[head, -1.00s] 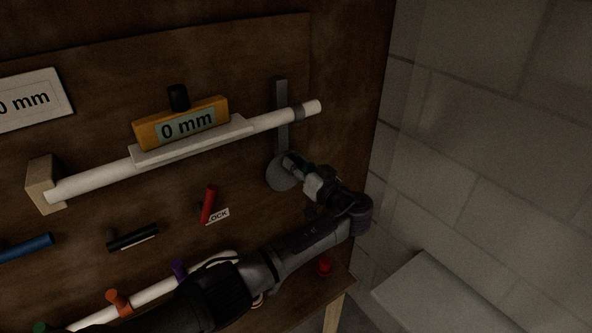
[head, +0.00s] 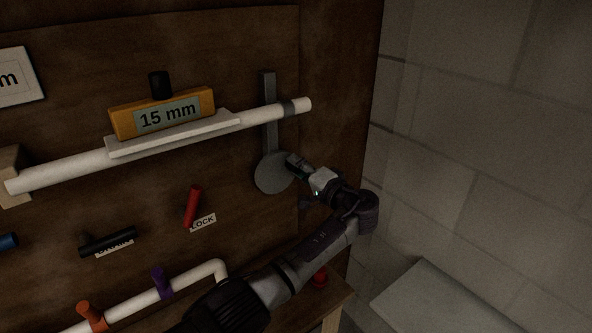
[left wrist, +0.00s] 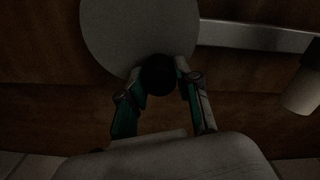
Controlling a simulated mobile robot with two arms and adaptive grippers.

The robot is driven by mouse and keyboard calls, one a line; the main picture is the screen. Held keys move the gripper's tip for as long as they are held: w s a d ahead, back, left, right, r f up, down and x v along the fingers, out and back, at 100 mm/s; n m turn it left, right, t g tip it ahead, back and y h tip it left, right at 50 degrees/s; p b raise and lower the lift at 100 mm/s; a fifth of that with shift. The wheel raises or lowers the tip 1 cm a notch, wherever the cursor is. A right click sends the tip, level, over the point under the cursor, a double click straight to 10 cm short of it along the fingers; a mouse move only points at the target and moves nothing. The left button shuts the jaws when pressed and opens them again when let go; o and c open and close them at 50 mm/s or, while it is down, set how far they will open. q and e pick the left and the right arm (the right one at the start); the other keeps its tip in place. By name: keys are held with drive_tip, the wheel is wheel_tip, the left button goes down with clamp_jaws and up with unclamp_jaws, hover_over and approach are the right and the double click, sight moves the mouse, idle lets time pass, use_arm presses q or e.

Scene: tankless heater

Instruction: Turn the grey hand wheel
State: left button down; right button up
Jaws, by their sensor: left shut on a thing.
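The grey hand wheel (head: 270,173) is a round disc on the brown board, below a grey vertical bar, in the head view. It fills the upper middle of the left wrist view (left wrist: 135,30). My left gripper (head: 294,162) is at the wheel's upper right edge. In the left wrist view my left gripper (left wrist: 160,82) has its two fingers on either side of a dark round knob (left wrist: 158,75) on the wheel, shut on it. An orange gauge (head: 163,113) above reads 15 mm. My right gripper is not in view.
A white pipe (head: 70,172) runs across the board above the wheel. A red lever (head: 192,206) by a LOCK label, a black handle (head: 108,241), and purple (head: 160,282) and orange (head: 92,315) handles sit lower left. A block wall (head: 470,130) stands right.

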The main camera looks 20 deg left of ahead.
sight(291, 177)
use_arm(q)
drive_tip(key=m, duration=0.1)
drive_tip(key=f+m, duration=0.1)
drive_tip(key=shift+w+d+m, duration=0.2)
drive_tip(key=shift+m, duration=0.2)
drive_tip(key=m, duration=0.1)
drive_tip(key=f+m, duration=0.1)
drive_tip(key=shift+m, duration=0.4)
drive_tip(key=shift+s+a+f+m+p, duration=0.1)
drive_tip(key=shift+f+m+p, duration=0.3)
drive_tip(key=shift+m, duration=0.65)
drive_tip(key=shift+s+f+m+p, duration=0.1)
drive_tip(key=shift+f+m+p, duration=0.35)
drive_tip(key=shift+m, duration=0.65)
drive_tip(key=shift+a+f+m+p, duration=0.1)
drive_tip(key=shift+f+m+p, duration=0.3)
drive_tip(key=shift+m, duration=0.65)
drive_tip(key=shift+f, duration=0.1)
